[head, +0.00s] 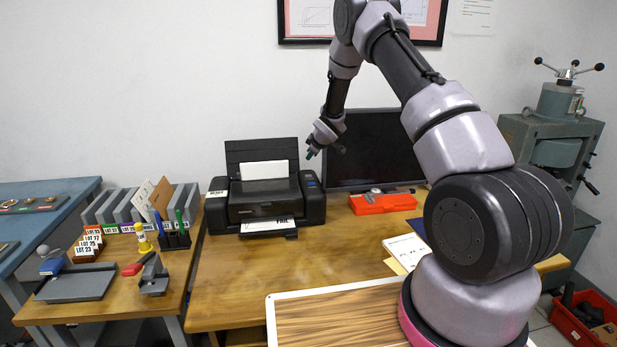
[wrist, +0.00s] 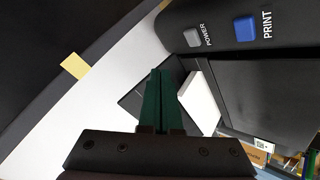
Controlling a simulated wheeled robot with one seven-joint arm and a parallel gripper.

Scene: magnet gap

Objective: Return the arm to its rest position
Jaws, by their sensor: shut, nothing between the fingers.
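My gripper (head: 311,152) is raised above the wooden desk, in front of the dark monitor and just right of the printer in the head view. In the wrist view its dark green fingers (wrist: 158,100) are together with nothing between them. My arm rises from the lower right, bends at the top of the picture and hangs down to the gripper. The black printer (head: 262,205) has white paper in its rear feed and a printed sheet in its output tray. Its panel with a blue PRINT button (wrist: 245,28) shows in the wrist view.
The monitor (head: 375,150) stands behind the gripper, and a red case (head: 383,203) lies below it. A side table (head: 110,310) at left holds lot blocks, bins and pens. A green-grey press (head: 550,140) stands at right. The desk's middle (head: 300,265) is clear.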

